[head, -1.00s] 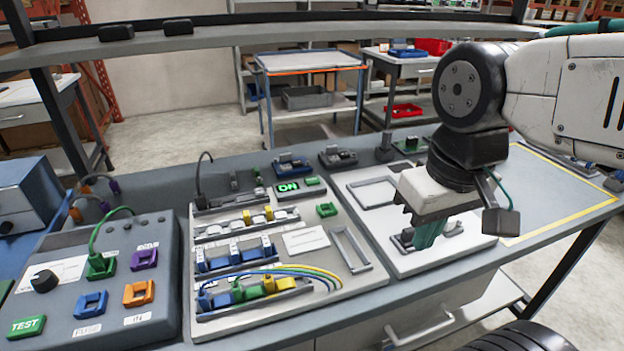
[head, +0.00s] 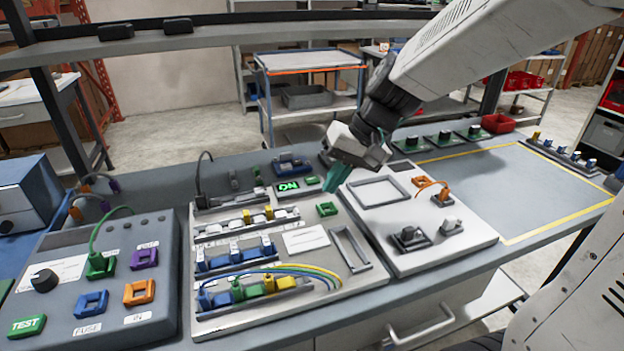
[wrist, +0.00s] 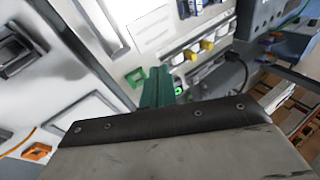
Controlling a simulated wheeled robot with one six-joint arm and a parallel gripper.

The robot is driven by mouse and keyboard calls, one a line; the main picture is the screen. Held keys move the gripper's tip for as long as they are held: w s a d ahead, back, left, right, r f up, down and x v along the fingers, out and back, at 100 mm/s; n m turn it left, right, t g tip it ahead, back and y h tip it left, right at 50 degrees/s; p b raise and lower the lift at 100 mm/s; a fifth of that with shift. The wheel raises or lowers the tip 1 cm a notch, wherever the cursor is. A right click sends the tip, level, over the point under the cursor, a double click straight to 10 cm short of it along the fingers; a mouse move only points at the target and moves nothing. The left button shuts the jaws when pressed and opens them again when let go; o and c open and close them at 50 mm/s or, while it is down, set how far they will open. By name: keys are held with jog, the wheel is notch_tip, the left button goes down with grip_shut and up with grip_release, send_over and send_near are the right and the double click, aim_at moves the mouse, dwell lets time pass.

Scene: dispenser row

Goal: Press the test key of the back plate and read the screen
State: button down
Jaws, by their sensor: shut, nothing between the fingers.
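My gripper (head: 337,181), with green fingers, is shut and empty. It is tilted over the upper right edge of the middle light plate (head: 300,262). The small screen (head: 288,188) on that plate's back part is lit with green letters that look like ON. A small green key (head: 312,180) sits just right of the screen, left of my fingertips; I cannot tell whether they touch it. In the wrist view my fingers (wrist: 156,88) point at the plate, and a lit green spot shows beside them, partly hidden.
A grey tester box (head: 100,285) with a green TEST key (head: 27,326) stands at left. The right plate (head: 465,225) holds a square frame and orange connectors. A yellow-edged area at right is clear.

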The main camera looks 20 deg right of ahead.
jog(key=w+t, duration=0.3)
jog(key=w, duration=0.9)
jog(key=r+t, duration=0.2)
jog(key=t, duration=0.1)
send_over(316, 180)
jog(key=shift+f+g, duration=0.15)
jog(key=shift+g, duration=0.15)
jog(key=shift+f, duration=4.4)
jog(key=shift+f, duration=0.1)
jog(key=shift+f, duration=0.3)
